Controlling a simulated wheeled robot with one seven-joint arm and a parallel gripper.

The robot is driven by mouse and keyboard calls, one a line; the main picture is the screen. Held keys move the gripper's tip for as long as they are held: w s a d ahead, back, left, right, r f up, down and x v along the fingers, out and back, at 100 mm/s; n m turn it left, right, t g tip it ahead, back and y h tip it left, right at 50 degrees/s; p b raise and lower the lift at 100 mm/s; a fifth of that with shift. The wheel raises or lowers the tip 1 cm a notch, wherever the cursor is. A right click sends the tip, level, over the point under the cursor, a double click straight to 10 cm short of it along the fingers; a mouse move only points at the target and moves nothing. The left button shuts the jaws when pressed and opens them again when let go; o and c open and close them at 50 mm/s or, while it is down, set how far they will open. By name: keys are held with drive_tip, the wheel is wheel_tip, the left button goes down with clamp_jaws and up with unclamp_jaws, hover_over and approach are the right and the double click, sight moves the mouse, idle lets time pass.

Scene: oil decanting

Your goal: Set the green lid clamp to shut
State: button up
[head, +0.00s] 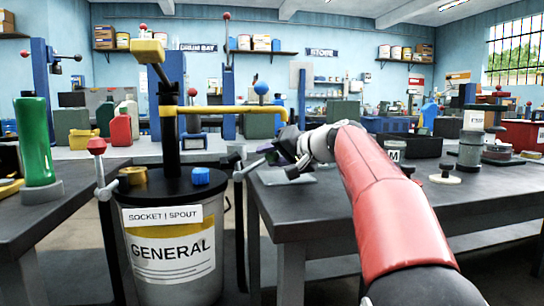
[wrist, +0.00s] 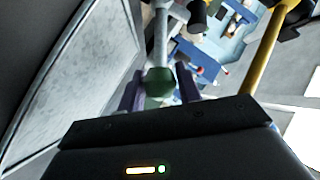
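The green lid clamp's knob (wrist: 160,82) shows in the wrist view, on a grey rod (wrist: 161,30). My gripper (wrist: 160,88) has its two purple fingers on either side of the knob. Narrow gaps seem to show beside the knob, so the fingers look open around it. In the head view my gripper (head: 272,152) is just right of the drum labelled GENERAL (head: 170,255), near the grey clamp post (head: 239,170) at its rim. The knob is mostly hidden there by my gripper. The drum's lid (head: 165,188) is dark.
A red-knobbed lever (head: 98,147) stands at the drum's left rim. A yellow pipe (head: 215,110) reaches out above my gripper from the drum's black post (head: 168,130). A blue cap (head: 200,176) sits on the lid. A dark table (head: 330,205) lies under my arm.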

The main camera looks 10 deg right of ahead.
clamp_jaws()
